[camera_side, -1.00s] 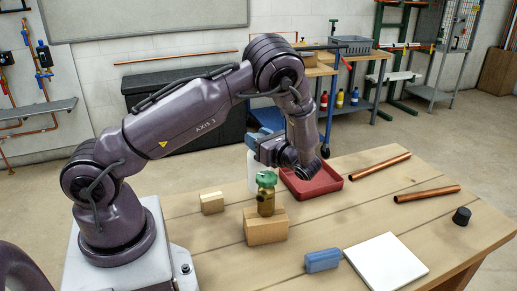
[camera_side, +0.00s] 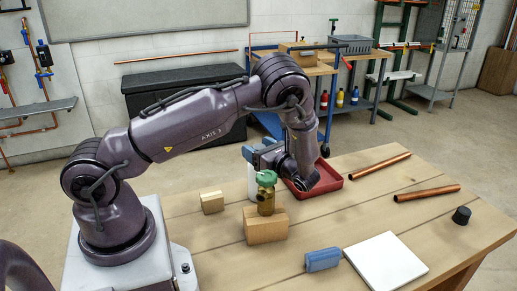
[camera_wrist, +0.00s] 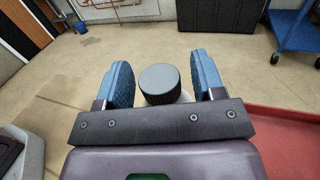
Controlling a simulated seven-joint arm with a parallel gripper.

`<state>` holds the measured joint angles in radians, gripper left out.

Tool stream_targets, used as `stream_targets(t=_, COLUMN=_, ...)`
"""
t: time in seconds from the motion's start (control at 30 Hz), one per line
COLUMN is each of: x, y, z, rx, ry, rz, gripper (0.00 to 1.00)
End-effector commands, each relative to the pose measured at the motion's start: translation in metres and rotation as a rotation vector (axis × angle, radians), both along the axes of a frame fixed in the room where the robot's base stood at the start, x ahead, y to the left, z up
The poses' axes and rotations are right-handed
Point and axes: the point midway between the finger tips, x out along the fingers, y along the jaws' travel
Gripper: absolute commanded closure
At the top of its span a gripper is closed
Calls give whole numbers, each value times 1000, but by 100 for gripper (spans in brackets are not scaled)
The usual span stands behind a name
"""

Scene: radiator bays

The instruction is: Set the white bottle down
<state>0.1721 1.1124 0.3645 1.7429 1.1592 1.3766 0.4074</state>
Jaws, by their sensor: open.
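The white bottle (camera_side: 252,182) stands upright behind the brass valve, at the left of the red tray; its base is partly hidden, so its contact with the table is hard to tell. In the wrist view its dark grey cap (camera_wrist: 161,82) sits between my blue fingers, with a bit of white shoulder below it. My gripper (camera_wrist: 163,84) is open around the bottle, and gaps show between the cap and both fingers. In the side view my gripper (camera_side: 255,150) is at the bottle's upper part.
A brass valve with a green knob (camera_side: 266,196) stands on a wooden block (camera_side: 265,227) in front of the bottle. The red tray (camera_side: 328,184) is close on the right. A small wood block (camera_side: 212,202), blue block (camera_side: 322,260), white plate (camera_side: 385,263) and copper pipes (camera_side: 427,193) lie around.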

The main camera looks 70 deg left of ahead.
Motion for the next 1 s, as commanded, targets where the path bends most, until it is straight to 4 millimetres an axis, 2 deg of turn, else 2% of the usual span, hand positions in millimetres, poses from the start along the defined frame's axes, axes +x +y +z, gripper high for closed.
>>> stream_targets(t=0.17, x=2, y=-6, z=3, rx=0, ry=1, rz=-2, gripper=38)
stream_targets(t=0.27, x=8, y=-21, z=3, rx=-1, ry=-1, rz=-5, gripper=38)
stream_targets(t=0.5, x=24, y=-71, z=3, rx=0, ry=-1, rz=-5, gripper=38)
stream_targets(t=0.7, x=34, y=-102, z=3, rx=1, ry=1, rz=-2, gripper=38)
stream_targets(t=0.83, x=37, y=-112, z=3, rx=0, ry=2, rz=0, gripper=38)
stream_targets(t=1.0, x=37, y=-115, z=3, rx=0, ry=3, rz=1, gripper=38)
